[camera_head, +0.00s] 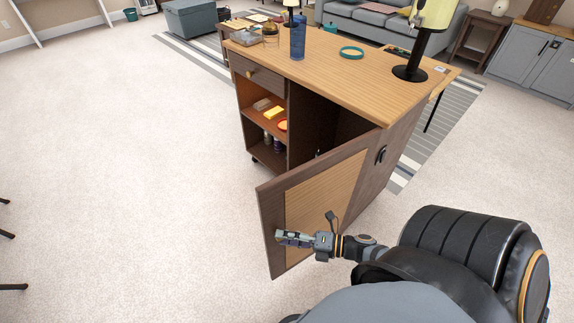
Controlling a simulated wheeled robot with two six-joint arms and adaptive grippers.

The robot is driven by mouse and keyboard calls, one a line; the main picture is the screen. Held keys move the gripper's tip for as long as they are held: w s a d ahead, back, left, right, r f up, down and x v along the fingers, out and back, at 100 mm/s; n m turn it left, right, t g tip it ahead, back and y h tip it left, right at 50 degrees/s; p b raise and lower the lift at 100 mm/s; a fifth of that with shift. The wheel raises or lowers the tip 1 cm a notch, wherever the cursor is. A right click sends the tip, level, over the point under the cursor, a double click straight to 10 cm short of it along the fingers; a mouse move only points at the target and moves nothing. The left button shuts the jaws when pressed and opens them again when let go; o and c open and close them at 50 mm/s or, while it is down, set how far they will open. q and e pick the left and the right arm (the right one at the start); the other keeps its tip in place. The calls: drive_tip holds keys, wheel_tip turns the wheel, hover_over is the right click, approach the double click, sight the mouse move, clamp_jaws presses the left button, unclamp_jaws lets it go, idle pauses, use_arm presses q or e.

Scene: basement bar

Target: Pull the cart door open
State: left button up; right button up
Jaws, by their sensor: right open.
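The wooden cart (392,93) stands in the middle of the camera_head view. Its door (324,191), a dark frame with a lighter panel, is swung out toward me and stands open, with the compartment behind it partly visible. My right gripper (285,239) is open in front of the door's outer face, near its lower left side. I cannot tell whether it touches the door. No handle shows clearly at the gripper. My left gripper is not in view.
A blue cup (298,36), a teal ring (351,52) and a dark stand (409,73) are on the cart top. Open shelves (262,122) hold small items. Carpet (130,180) to the left is clear. A sofa (369,17) is behind.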

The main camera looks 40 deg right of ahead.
drive_tip(key=v, duration=1.2)
idle(0.3)
